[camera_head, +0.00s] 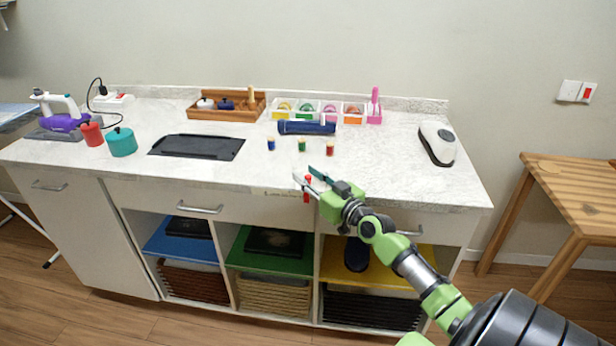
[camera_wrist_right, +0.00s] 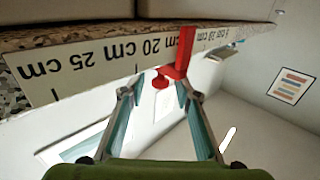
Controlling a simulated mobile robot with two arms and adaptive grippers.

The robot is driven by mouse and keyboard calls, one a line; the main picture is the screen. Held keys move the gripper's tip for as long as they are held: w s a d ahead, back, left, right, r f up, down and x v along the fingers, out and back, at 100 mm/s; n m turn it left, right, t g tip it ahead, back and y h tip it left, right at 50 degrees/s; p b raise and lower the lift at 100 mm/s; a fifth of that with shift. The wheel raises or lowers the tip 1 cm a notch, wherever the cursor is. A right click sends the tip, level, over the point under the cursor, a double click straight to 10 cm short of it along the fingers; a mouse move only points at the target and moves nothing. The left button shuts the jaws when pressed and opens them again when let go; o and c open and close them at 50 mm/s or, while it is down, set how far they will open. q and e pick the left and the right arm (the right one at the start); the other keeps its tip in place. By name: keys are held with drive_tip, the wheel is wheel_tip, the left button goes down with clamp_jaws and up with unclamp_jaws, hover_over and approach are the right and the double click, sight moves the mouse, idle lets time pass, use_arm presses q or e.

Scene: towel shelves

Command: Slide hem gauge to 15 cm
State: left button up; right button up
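The hem gauge is a white ruler strip (camera_wrist_right: 85,70) along the counter's front edge, with marks from 25 cm down to small values showing in the right wrist view. Its red slider (camera_wrist_right: 183,52) sits on the strip between the 20 cm and 10 cm labels, covering part of the scale; its exact reading cannot be told. A red knob (camera_wrist_right: 161,78) sticks out from the slider. My right gripper (camera_wrist_right: 160,92) is open, its two fingers either side of the knob with gaps. In the head view my right gripper (camera_head: 312,178) is at the front edge by the slider (camera_head: 307,190). My left gripper is out of view.
Three small spools, blue (camera_head: 271,144), green (camera_head: 302,145) and red (camera_head: 330,149), stand behind the gripper. A dark blue roll (camera_head: 306,128) lies before the divided tray (camera_head: 284,115). A white iron-like object (camera_head: 437,144) stands at right. Open cubbies lie under the counter.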

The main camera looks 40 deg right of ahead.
drive_tip(key=s+a, duration=0.1)
drive_tip(key=s, duration=1.1)
idle(0.6)
